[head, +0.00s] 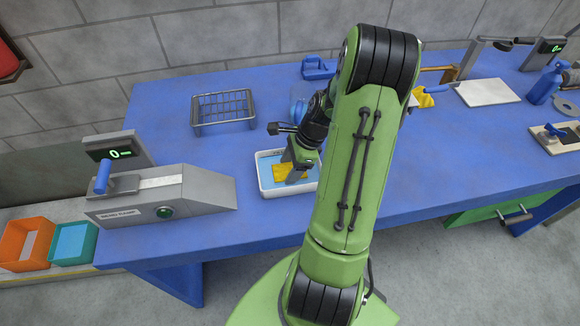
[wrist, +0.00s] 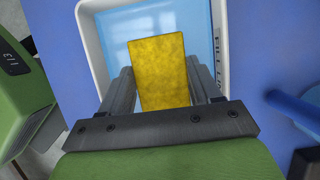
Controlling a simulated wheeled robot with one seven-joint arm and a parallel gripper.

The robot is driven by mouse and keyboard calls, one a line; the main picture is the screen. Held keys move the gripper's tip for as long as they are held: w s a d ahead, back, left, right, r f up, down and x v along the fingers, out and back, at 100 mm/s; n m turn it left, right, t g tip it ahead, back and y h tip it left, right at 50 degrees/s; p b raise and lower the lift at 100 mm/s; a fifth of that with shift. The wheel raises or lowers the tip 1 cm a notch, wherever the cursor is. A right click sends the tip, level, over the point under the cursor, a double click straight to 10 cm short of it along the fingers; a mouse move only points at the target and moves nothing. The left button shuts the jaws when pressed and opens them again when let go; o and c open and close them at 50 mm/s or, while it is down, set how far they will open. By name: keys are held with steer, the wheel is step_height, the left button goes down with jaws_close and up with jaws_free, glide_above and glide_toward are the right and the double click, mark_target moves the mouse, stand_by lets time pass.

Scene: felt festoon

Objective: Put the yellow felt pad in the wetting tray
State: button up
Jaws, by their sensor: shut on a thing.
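The yellow felt pad (wrist: 158,72) is between the two fingers of my gripper (wrist: 160,88) in the wrist view. My gripper is shut on it. The wetting tray (head: 265,187) is white with a light blue inside and stands on the blue bench. In the head view the pad (head: 285,172) and my gripper (head: 293,172) are over the inside of the tray. In the wrist view the tray's white rim (wrist: 91,50) surrounds the pad on the visible sides. I cannot tell whether the pad touches the tray's bottom.
A wire basket (head: 223,110) stands behind the tray on the blue bench (head: 165,140). Orange (head: 25,245) and teal (head: 73,243) bins are lower left. My arm hides part of the bench.

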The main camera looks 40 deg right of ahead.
steer(key=shift+f, duration=0.1)
steer(key=o, duration=1)
steer(key=shift+o, duration=0.2)
steer(key=shift+s, duration=0.1)
steer(key=p+v, duration=0.4)
steer(key=v, duration=0.8)
steer(key=w+a+r+n+h, duration=0.1)
steer(key=a+r+n+h, duration=0.2)
steer(key=a+r+n, duration=0.9)
steer(key=s+a+r+n+t, duration=0.2)
steer(key=s+a+n+t, duration=0.1)
steer(key=s+a+n, duration=0.6)
steer(key=a+n, duration=0.2)
steer(key=n, duration=0.1)
steer(key=shift+s+a+r+n+h, duration=0.2)
steer(key=shift+a+n+h, duration=0.1)
steer(key=shift+a+n, duration=0.1)
